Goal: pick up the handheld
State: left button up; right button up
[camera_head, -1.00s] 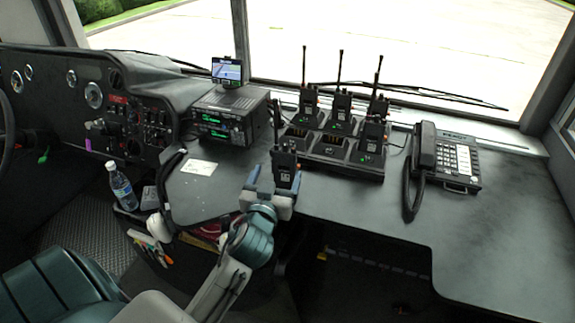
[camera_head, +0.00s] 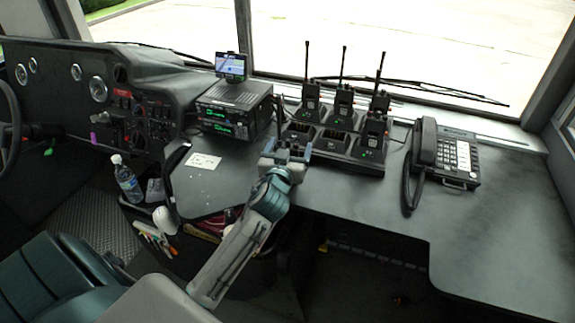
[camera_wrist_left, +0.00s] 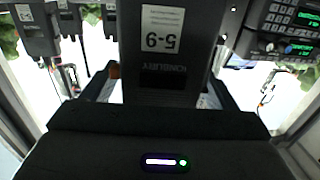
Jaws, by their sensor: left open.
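A black handheld radio (camera_head: 282,150) with an upright antenna is between the fingers of my left gripper (camera_head: 285,154), at the front left of the black charger (camera_head: 340,163). The gripper partly hides it in the head view. In the left wrist view the handheld (camera_wrist_left: 165,75) appears upside down, with a white 5-9 label, between the open fingers (camera_wrist_left: 160,92). I cannot tell whether the fingers touch it, or what its base rests on. My right gripper is not in view.
A radio console (camera_head: 232,112) with a small screen (camera_head: 231,66) stands left of the charger. A desk phone (camera_head: 455,155) stands to the right. A paper card (camera_head: 204,161) lies on the counter. The counter's right part (camera_head: 490,240) is clear.

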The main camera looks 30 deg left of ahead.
aim_at(287, 144)
pick_arm(q)
jog(key=shift+c, duration=0.4)
jog(key=c, duration=1.1)
jog(key=shift+r, duration=0.1)
jog(key=shift+r, duration=1.65)
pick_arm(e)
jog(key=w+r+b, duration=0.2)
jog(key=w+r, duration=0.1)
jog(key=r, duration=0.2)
pick_arm(q)
jog(key=shift+s+a+r+p+v, duration=0.25)
jog(key=shift+a+v, duration=0.25)
jog(key=shift+v, duration=2.1)
jog(key=shift+s+a+r+p+v, duration=0.15)
jog(key=shift+a+r+p+v, duration=0.25)
jog(key=shift+v, duration=2.25)
jog(key=shift+s+a+r+p+v, duration=0.2)
jog(key=shift+a+v, duration=0.4)
jog(key=shift+v, duration=2)
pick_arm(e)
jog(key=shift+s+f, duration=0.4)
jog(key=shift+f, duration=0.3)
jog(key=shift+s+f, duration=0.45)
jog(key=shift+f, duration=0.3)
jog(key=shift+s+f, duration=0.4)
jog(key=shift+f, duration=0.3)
